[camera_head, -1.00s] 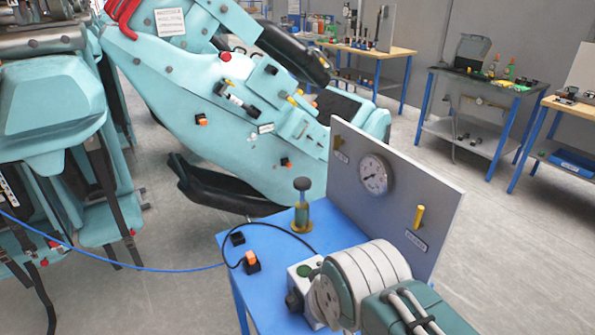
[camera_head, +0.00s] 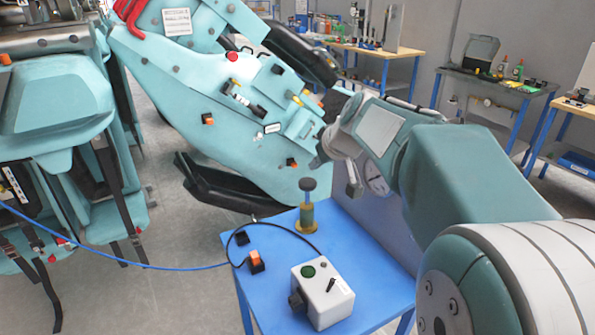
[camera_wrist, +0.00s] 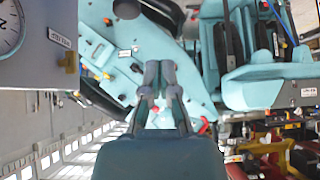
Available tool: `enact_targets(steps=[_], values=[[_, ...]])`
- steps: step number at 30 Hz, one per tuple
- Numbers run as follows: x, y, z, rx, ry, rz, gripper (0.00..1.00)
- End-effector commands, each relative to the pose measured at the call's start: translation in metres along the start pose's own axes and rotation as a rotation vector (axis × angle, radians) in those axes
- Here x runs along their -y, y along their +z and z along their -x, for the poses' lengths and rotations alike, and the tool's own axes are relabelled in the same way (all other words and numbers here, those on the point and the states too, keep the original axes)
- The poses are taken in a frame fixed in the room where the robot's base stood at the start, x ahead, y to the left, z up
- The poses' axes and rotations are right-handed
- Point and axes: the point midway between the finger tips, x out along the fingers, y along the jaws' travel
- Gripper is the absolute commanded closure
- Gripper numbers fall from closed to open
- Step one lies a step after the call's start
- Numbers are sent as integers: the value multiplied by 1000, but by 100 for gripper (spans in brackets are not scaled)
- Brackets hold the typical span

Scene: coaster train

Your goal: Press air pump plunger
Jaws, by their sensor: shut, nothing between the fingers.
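The air pump (camera_head: 306,216) stands upright on the blue table, with a brass-green body on a round yellowish base. Its dark plunger knob (camera_head: 308,184) is on top of a thin rod and looks raised. My gripper (camera_head: 317,163) appears a little above and to the right of the knob in the head view, apart from it. In the wrist view, my gripper's fingers (camera_wrist: 160,68) are shut with nothing between them. The pump cannot be made out in the wrist view.
The blue table (camera_head: 365,255) carries a grey control box (camera_head: 322,293) with a green button, and a small orange switch (camera_head: 255,261). A panel with a gauge (camera_head: 375,180) stands behind, partly hidden by my arm. The teal coaster train (camera_head: 215,115) fills the left.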

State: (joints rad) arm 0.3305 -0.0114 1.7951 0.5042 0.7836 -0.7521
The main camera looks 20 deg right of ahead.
Motion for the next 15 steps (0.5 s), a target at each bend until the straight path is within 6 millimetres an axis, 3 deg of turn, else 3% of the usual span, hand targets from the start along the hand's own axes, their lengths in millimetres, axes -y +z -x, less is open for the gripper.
enact_targets(steps=[1,6,15], values=[[-18,-10,-11,-16,4,2,100],[-52,-28,-28,-59,12,27,100],[-58,-32,-30,-70,14,34,100]])
